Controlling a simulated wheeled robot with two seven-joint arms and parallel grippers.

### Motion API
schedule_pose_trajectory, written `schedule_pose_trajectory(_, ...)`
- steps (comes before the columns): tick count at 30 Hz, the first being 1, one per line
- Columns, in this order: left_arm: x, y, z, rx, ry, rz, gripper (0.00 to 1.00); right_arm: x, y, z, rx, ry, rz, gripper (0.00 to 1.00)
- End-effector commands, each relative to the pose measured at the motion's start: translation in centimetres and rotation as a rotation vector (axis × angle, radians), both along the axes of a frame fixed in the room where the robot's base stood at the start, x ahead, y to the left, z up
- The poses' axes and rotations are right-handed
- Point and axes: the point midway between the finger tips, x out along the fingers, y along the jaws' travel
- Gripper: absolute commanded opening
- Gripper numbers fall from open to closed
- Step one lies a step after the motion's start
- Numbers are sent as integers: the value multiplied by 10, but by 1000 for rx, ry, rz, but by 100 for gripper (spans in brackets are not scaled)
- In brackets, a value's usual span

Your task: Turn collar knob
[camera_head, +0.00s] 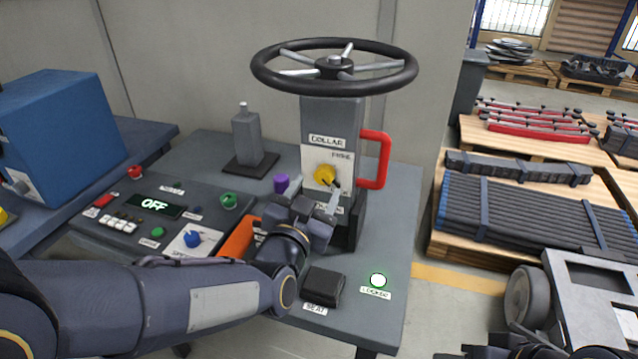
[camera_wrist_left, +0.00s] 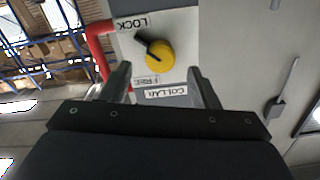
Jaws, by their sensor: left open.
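The yellow collar knob (camera_head: 325,174) sits on the front of the grey column (camera_head: 331,116), under the COLLAR label. It also shows in the left wrist view (camera_wrist_left: 160,57), where its black pointer slants toward the LOCK label (camera_wrist_left: 132,24), away from the FREE label (camera_wrist_left: 146,80). My left gripper (camera_head: 315,193) is open and empty in front of the knob, a little below it in the head view. In the left wrist view its two fingers (camera_wrist_left: 160,75) stand apart, one on each side of the knob in the picture. I see no contact.
A black handwheel (camera_head: 335,67) tops the column, and a red handle (camera_head: 377,160) sticks out at its right. The control panel (camera_head: 150,212) reads OFF. A purple knob (camera_head: 281,183) and a dark SEAT block (camera_head: 323,287) are close to my left arm.

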Motion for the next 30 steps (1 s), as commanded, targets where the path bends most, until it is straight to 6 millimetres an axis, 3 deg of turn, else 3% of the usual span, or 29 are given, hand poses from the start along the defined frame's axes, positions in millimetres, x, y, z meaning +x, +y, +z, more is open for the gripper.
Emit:
schedule_pose_trajectory(7,29,-9,-1,1,2,1,55,0,0,-2,0,0,0,39)
schedule_pose_trajectory(17,33,-10,0,-1,3,-1,55,0,0,-2,0,0,0,39)
schedule_pose_trajectory(27,33,-10,0,-1,3,-1,12,0,0,-2,0,0,0,39)
schedule_pose_trajectory(30,33,-10,-1,-2,3,-1,11,0,0,-2,0,0,0,39)
